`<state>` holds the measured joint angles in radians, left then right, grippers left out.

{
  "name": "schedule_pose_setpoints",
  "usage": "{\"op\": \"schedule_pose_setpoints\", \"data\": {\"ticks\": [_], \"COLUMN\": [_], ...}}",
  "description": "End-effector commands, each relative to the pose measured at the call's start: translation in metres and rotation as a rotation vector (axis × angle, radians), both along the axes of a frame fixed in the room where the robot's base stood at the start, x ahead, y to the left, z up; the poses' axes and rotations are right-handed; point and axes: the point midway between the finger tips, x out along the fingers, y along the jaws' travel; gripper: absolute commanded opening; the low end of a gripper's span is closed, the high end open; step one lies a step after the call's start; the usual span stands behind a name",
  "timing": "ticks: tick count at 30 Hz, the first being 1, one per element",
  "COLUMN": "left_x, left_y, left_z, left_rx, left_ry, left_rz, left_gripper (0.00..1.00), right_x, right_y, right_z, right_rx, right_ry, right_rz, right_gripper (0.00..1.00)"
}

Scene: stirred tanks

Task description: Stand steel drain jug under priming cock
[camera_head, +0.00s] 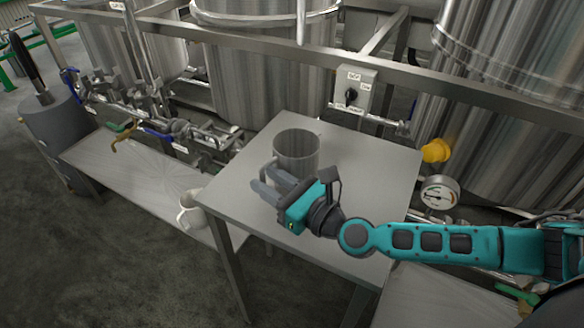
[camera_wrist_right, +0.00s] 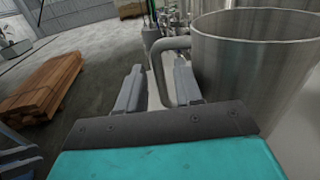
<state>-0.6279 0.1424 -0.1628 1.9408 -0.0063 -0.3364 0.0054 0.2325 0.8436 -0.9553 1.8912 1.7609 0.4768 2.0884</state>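The steel jug (camera_head: 298,150) stands upright on the grey steel table, its open mouth up. My right gripper (camera_head: 268,184) is at the near left side of the jug. In the right wrist view the jug (camera_wrist_right: 250,70) fills the upper right, and its bent tube handle (camera_wrist_right: 162,75) shows between the two spread fingers (camera_wrist_right: 157,88). The fingers are apart, with gaps beside the handle. A brass-coloured cock (camera_head: 122,142) is over the low bench at left; I cannot tell if it is the priming cock. My left gripper is out of view.
The steel table (camera_head: 375,165) is mostly clear. A white jug (camera_head: 191,213) stands at its left edge, lower down. A low bench (camera_head: 130,180) runs left below pipes and valves. A rail (camera_head: 250,42), a switch box (camera_head: 352,88) and tanks stand behind; a gauge (camera_head: 438,192) is right.

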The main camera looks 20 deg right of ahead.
Motion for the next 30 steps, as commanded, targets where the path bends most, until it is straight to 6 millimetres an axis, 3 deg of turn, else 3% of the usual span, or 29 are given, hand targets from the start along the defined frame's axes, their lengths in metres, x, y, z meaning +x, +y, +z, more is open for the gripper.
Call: {"op": "schedule_pose_setpoints", "data": {"ticks": [4,13,24,30], "left_x": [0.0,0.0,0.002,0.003], "left_y": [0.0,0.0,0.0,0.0], "left_z": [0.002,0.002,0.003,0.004], "left_rx": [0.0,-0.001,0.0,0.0], "left_ry": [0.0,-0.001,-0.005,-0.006], "left_rz": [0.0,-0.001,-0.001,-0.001], "left_gripper": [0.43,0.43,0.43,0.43], "right_x": [0.014,0.017,0.017,0.017], "right_y": [0.007,0.009,0.008,0.008], "right_z": [0.0,-0.001,-0.001,-0.001], "right_rx": [0.001,0.0,0.0,0.0], "right_ry": [0.0,0.002,0.001,0.001], "right_rz": [0.0,0.0,0.0,-0.001], "right_gripper": [0.35,0.35,0.0,0.0]}}
